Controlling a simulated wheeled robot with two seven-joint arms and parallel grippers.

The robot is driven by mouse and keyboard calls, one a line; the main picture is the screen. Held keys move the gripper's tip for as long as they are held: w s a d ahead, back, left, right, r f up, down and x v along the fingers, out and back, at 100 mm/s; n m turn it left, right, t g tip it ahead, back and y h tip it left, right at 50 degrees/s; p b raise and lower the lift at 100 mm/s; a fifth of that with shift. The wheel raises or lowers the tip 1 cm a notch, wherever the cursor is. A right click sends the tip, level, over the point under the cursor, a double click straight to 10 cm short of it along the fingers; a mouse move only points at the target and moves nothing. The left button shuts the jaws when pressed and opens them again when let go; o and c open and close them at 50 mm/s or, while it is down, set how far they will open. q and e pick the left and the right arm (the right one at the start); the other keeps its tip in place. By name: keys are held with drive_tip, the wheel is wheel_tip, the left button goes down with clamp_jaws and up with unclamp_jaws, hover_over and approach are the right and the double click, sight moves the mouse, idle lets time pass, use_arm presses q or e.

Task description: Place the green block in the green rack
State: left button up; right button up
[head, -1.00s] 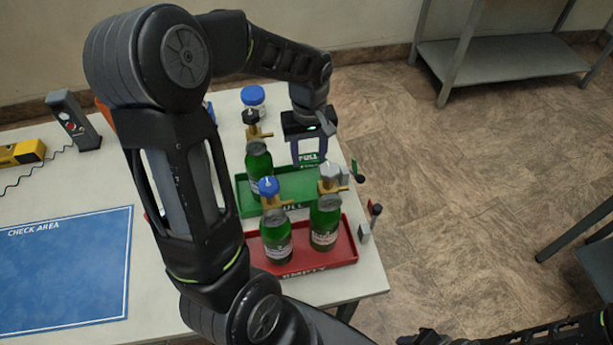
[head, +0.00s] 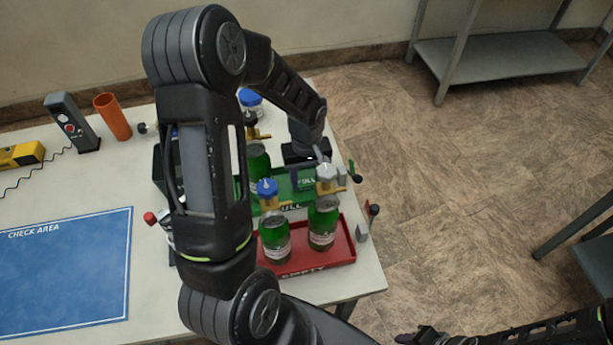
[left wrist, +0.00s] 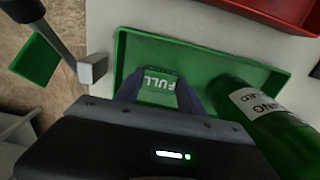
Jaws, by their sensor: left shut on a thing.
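The green block (left wrist: 158,85), with a white FULL label, is between the fingers of my left gripper (left wrist: 160,92). In the head view the block (head: 308,181) shows just under my left gripper (head: 308,168), over the right part of the green rack. The green rack (left wrist: 205,55) is a shallow tray, and it also shows in the head view (head: 288,197), partly hidden by my arm. I cannot tell whether the block touches its floor. A green bottle (left wrist: 262,115) stands in the rack beside the gripper. My right gripper (head: 425,337) is dark and small at the bottom edge.
A blue-lidded jar (head: 250,100) stands behind the rack. Red-and-black-handled pieces stand near the table's right edge. The blue check area (head: 65,270) at left is clear.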

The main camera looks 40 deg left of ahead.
sight(306, 181)
use_arm(q)
drive_tip(key=shift+f, duration=0.2)
drive_tip(key=o, duration=1.3)
drive_tip(key=shift+r, duration=0.1)
drive_tip(key=shift+r, duration=0.1)
wheel_tip(306, 181, up, 12)
drive_tip(key=shift+r+b, duration=0.1)
drive_tip(key=shift+b, duration=0.5)
